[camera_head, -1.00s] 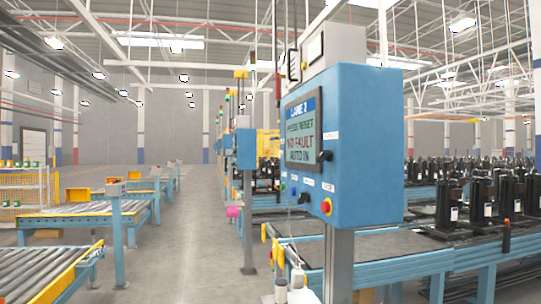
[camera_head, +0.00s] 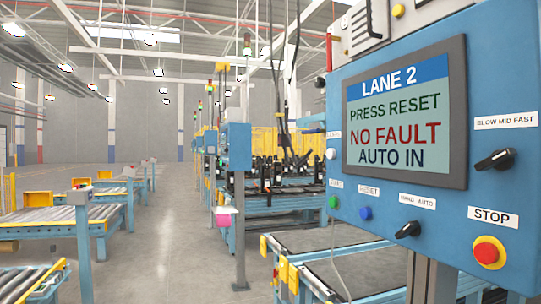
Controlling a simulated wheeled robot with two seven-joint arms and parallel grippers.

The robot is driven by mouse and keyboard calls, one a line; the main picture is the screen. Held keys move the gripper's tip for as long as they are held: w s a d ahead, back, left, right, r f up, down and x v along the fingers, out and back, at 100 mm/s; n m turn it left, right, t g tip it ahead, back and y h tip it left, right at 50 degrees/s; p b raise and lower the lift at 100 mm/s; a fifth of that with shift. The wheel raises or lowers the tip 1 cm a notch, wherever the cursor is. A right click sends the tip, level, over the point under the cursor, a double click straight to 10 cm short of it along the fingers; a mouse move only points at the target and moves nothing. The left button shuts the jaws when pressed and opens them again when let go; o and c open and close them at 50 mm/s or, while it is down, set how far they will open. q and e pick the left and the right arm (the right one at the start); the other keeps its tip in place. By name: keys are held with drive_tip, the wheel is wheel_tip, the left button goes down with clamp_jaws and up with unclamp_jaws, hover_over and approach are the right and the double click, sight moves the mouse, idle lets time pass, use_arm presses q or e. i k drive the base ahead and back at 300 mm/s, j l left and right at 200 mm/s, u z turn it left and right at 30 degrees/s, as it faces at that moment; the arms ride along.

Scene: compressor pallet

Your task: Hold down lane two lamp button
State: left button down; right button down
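The lane two panel (camera_head: 440,215) is a blue box close on the right, its face turned partly toward me. Its screen (camera_head: 404,120) reads LANE 2, PRESS RESET, NO FAULT, AUTO IN. A small white button (camera_head: 331,153) sits left of the screen, under a small label I cannot read for certain. Below are a green button (camera_head: 333,201), a blue button (camera_head: 365,213), a black HAND/AUTO switch (camera_head: 408,230) and a red STOP button (camera_head: 488,252) on a yellow ring. Another black knob (camera_head: 494,160) is under SLOW MID FAST. Neither gripper is in view.
A blue conveyor frame with yellow fittings (camera_head: 282,270) stands below and left of the panel. Roller conveyors (camera_head: 60,215) line the left. A post with a smaller blue box (camera_head: 238,147) stands mid-picture. The grey floor aisle (camera_head: 170,225) between them is clear.

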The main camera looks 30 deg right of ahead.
sight(330, 153)
drive_tip(key=i+j+z, duration=0.1)
drive_tip(key=i+z, duration=0.15)
drive_tip(key=i, duration=0.3)
drive_tip(key=i+j+z, duration=0.25)
drive_tip(key=i, duration=0.35)
drive_tip(key=i+j+z, duration=0.15)
drive_tip(key=i+z, duration=0.15)
drive_tip(key=z, duration=0.15)
drive_tip(key=i+j+z, duration=0.25)
drive_tip(key=z, duration=0.15)
drive_tip(key=i+j+z, duration=0.2)
drive_tip(key=z, duration=0.25)
drive_tip(key=i+j+z, duration=0.15)
drive_tip(key=j+z, duration=0.3)
drive_tip(key=i+j+z, duration=0.2)
drive_tip(key=j, duration=0.25)
drive_tip(key=k+l, duration=0.05)
drive_tip(key=k, duration=0.05)
